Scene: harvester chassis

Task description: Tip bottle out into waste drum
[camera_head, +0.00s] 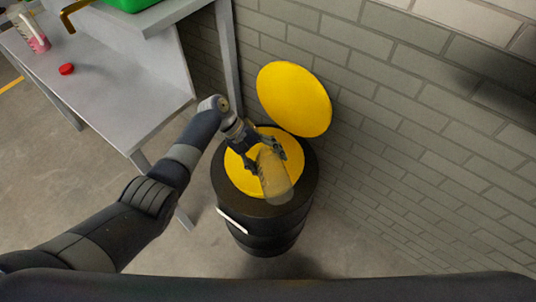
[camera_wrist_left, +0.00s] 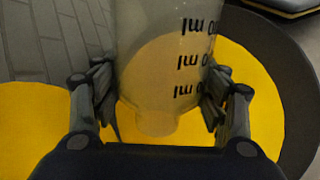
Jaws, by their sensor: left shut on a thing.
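My left gripper (camera_head: 266,160) is shut on a clear, see-through bottle (camera_head: 273,180), above the black waste drum (camera_head: 268,218). In the left wrist view the bottle (camera_wrist_left: 165,60) sits between both fingers of the gripper (camera_wrist_left: 160,100). Its ml marks read upside down and its narrow neck points to the bottom of the picture, over yellow. No liquid can be made out for certain in it. The drum has a round yellow top (camera_head: 240,175). Its yellow lid (camera_head: 293,98) stands raised behind it, by the wall. My right gripper is not in view.
A grey bench (camera_head: 110,75) stands at the left, with a red cap (camera_head: 66,69) and a bottle with pink contents (camera_head: 35,38) on it. A green container (camera_head: 130,3) is at the top. A brick wall (camera_head: 400,130) closes the right side behind the drum.

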